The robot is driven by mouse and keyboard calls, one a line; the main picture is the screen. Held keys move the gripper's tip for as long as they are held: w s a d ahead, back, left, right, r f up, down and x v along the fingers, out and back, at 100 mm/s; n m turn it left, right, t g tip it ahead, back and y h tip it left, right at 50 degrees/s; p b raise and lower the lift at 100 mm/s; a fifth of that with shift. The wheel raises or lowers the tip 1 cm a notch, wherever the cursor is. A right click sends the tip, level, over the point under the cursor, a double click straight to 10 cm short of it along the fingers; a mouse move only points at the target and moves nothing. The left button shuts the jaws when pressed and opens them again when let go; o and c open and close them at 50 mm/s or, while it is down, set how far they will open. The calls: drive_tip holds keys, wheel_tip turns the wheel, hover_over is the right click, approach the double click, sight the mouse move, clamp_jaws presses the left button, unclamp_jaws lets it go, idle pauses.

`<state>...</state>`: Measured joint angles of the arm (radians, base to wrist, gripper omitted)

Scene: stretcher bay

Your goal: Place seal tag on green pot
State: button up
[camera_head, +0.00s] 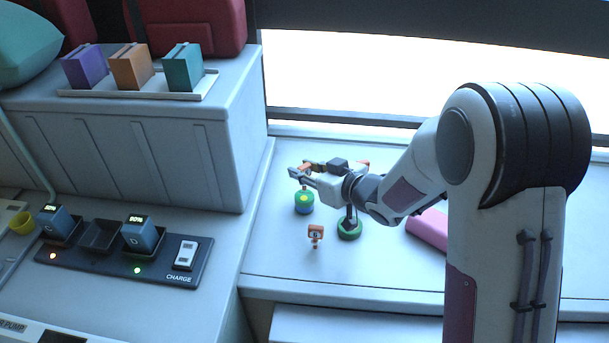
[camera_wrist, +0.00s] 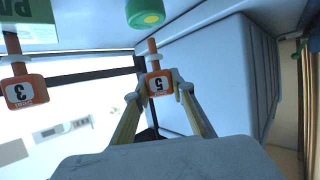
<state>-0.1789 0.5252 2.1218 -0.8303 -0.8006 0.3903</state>
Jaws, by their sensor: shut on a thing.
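My gripper (camera_head: 297,173) is shut on an orange seal tag (camera_wrist: 158,84) marked 5. The tag is between the two fingertips in the wrist view (camera_wrist: 158,91), its orange stem pointing toward the top of that picture. In the head view the gripper is above a green pot (camera_head: 304,197) with a yellow spot on top and a blue lower part. A green, yellow-spotted round top (camera_wrist: 146,13) shows beyond the tag stem in the wrist view, apart from it. A second orange tag (camera_head: 315,232) stands on the counter in front of the pot.
A green ring-shaped base (camera_head: 349,230) with a dark post stands right of the pot. A pink object (camera_head: 428,230) lies farther right. The charging strip (camera_head: 92,264) and large grey box (camera_head: 150,150) are left.

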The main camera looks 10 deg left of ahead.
drive_tip(key=shift+f, duration=0.95)
drive_tip(key=shift+f, duration=0.1)
drive_tip(key=o, duration=0.8)
drive_tip(key=shift+v, duration=6.05)
